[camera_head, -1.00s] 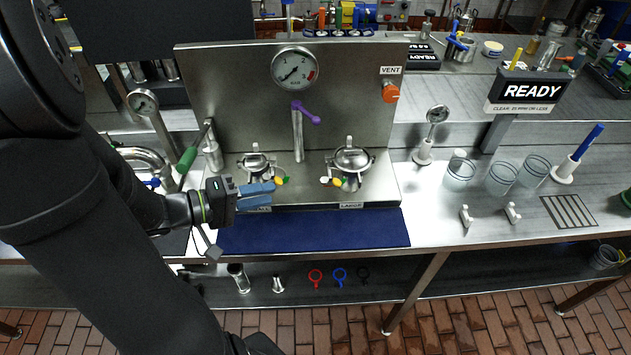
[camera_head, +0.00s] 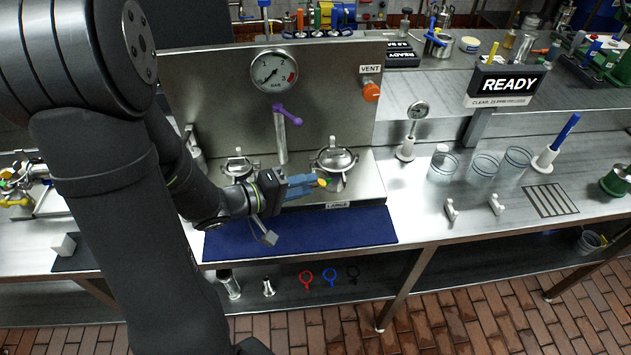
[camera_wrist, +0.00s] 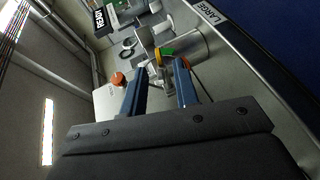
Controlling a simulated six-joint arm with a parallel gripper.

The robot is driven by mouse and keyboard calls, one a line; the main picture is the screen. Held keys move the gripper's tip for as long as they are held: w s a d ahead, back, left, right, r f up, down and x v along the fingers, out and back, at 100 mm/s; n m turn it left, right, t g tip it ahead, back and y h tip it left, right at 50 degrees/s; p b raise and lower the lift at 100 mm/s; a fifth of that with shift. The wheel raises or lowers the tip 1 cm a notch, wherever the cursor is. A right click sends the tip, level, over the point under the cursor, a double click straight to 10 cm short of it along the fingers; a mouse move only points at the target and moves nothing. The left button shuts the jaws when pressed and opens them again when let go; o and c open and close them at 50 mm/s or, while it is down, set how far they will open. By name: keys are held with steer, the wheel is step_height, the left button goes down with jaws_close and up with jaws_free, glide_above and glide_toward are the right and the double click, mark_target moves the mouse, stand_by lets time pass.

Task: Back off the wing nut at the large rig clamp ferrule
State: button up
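The large rig (camera_head: 334,160) is a lidded steel vessel behind the LARGE label. Small coloured parts sit at its clamp: a yellow one (camera_head: 322,183) shows by my fingertips, and green (camera_wrist: 168,51) and yellow ones show in the wrist view. I cannot make out clearly which part is the wing nut. My gripper (camera_head: 314,182) has blue fingers pointing right at the front left of this clamp. In the wrist view the fingers (camera_wrist: 160,75) are apart, with the clamp parts at and just beyond their tips. I see nothing clearly gripped; contact cannot be told.
The small rig (camera_head: 238,166) stands left, partly behind my wrist. A purple-handled valve (camera_head: 286,112) rises between the rigs, below a gauge (camera_head: 274,72). An orange VENT knob (camera_head: 371,92) is on the back panel.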

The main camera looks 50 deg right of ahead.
steer(key=shift+x, duration=1.75)
jaws_close()
